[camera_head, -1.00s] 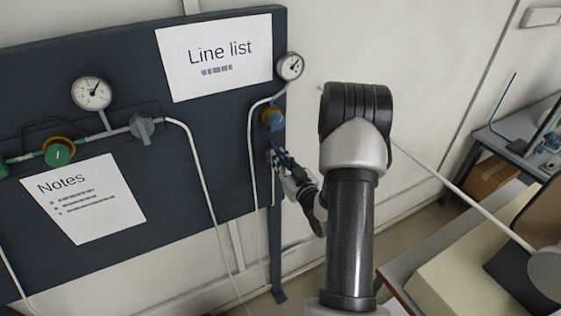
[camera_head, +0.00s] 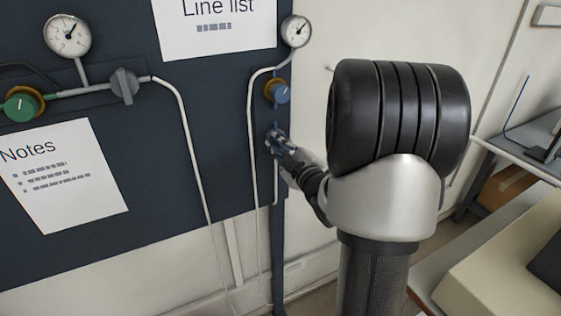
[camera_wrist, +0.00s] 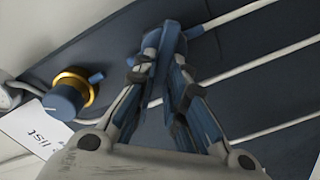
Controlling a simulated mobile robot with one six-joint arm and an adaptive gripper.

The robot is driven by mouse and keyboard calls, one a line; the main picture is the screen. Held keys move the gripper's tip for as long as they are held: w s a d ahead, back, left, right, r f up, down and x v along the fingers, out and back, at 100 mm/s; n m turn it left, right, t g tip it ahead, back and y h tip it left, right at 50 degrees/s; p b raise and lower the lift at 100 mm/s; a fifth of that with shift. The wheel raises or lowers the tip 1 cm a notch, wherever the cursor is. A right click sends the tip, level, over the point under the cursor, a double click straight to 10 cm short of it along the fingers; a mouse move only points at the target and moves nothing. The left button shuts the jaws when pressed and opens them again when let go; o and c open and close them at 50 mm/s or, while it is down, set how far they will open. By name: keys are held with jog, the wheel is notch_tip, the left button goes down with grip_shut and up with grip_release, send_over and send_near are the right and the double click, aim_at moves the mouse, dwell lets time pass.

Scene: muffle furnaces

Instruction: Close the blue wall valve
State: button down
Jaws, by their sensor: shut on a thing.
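The blue wall valve (camera_head: 271,136) is on the right edge of the dark wall panel, below a blue knob with a brass ring (camera_head: 278,92). My gripper (camera_head: 276,145) is at the valve and mostly covers it. In the wrist view my gripper (camera_wrist: 168,52) has its fingers close together on a blue handle part, which is largely hidden between them.
A gauge (camera_head: 296,31) sits above the blue knob. A pale hose (camera_head: 252,170) runs down beside the valve. A green knob (camera_head: 20,104) and grey valve (camera_head: 124,86) are on the panel's left. A bench (camera_head: 440,275) stands at lower right.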

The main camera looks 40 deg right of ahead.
jog(key=shift+a+f+n+b, duration=0.1)
jog(key=shift+f+n+b, duration=0.1)
jog(key=shift+n+b, duration=0.95)
jog(key=shift+a+f+n+b, duration=0.1)
jog(key=shift+f+n+b, duration=0.15)
jog(key=shift+n+b, duration=0.9)
jog(key=shift+a+f+n+b, duration=0.1)
jog(key=shift+f+n+b, duration=0.1)
jog(key=shift+n+b, duration=0.95)
jog(key=shift+n+p, duration=0.3)
jog(key=shift+n, duration=0.15)
jog(key=c, duration=1.6)
grip_release()
jog(key=shift+w, duration=0.1)
jog(key=v, duration=0.7)
jog(key=shift+s, duration=0.3)
